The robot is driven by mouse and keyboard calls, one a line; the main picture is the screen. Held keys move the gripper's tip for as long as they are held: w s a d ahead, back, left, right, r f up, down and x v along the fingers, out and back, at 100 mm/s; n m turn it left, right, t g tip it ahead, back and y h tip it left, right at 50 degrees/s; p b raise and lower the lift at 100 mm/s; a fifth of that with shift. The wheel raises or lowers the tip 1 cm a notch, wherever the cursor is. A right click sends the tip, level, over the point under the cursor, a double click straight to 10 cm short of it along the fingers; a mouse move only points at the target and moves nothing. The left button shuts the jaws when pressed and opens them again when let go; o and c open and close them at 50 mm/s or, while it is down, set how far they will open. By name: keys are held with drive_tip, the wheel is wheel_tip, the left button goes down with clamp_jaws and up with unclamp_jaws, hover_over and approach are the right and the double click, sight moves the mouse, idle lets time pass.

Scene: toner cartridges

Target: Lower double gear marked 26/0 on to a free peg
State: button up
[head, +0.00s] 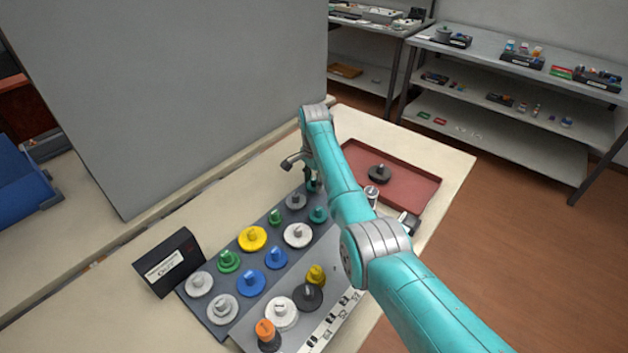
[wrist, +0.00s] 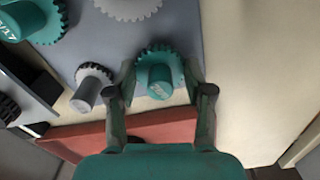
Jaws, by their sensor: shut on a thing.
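My gripper (wrist: 160,84) is shut on a teal double gear (wrist: 158,66), with one finger on each side of it. The gear has a toothed wheel and a smooth hub with a pale marking, too small to read. In the head view my gripper (head: 311,180) is over the far end of the grey peg board (head: 217,331), and my arm partly hides it. I cannot tell the gap between the held gear and the board. Another teal gear (head: 318,214) sits on the board; it also shows in the wrist view (wrist: 32,18). I cannot make out a bare peg.
Several yellow, blue, green, white and grey gears fill the near board, among them a yellow gear (head: 252,238). A small grey gear (wrist: 90,88) is left of my fingers. A red tray (head: 425,196) holds a black gear (head: 379,174). A dark label stand (head: 168,262) is at left.

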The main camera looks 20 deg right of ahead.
sight(314, 178)
idle(0.4)
drive_tip(key=o, duration=1.1)
wheel_tip(314, 178, up, 12)
drive_tip(key=shift+f, duration=0.1)
